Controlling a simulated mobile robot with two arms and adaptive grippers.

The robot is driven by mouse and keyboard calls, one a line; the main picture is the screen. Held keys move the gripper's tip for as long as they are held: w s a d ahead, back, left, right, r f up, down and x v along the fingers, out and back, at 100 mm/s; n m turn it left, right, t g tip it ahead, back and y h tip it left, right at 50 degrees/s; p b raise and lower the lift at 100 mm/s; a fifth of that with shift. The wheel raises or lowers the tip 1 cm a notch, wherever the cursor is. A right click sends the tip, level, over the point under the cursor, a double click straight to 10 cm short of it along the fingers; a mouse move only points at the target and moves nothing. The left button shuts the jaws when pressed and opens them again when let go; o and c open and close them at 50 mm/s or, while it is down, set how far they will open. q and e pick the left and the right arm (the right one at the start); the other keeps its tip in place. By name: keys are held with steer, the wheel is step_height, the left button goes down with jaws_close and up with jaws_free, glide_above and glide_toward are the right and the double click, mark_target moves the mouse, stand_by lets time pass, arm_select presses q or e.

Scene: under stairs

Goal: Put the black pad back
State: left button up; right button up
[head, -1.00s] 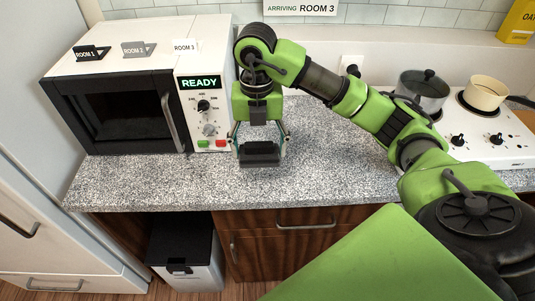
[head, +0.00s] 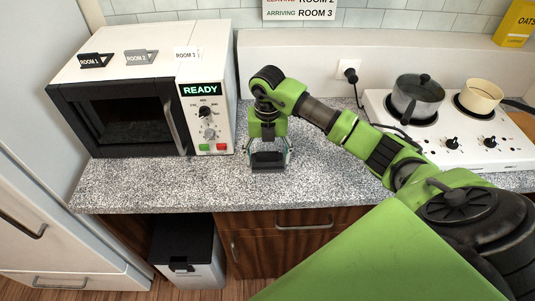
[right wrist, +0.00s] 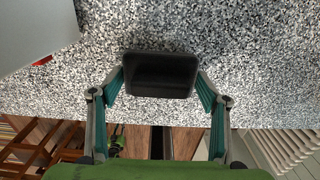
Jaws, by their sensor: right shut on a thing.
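The black pad (head: 268,160) is a small dark block with rounded corners. My right gripper (head: 269,150) is shut on it, with a finger at each side. In the right wrist view the pad (right wrist: 161,74) sits between the tips of my right gripper (right wrist: 161,80), over the speckled counter. The pad is at or close above the counter, right of the microwave; I cannot tell whether it touches. My left gripper is not in view.
The speckled counter (head: 150,180) is bare before the microwave (head: 115,115) and around the pad. A stove (head: 430,150) with a dark lidded pot (head: 416,100) and a cream pot (head: 481,95) stands right. Labelled holders (head: 138,56) sit on the microwave.

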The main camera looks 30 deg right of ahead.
mark_target(267, 153)
steer(key=shift+f, duration=0.1)
steer(key=o, duration=1.1)
steer(key=shift+c, duration=0.2)
steer(key=shift+r, duration=0.3)
step_height(267, 153, up, 6)
steer(key=b, duration=0.2)
steer(key=shift+w+r+b, duration=0.1)
steer(key=shift+r+b, duration=0.15)
steer(key=shift+b, duration=0.1)
step_height(267, 153, up, 4)
steer(key=shift+r, duration=0.6)
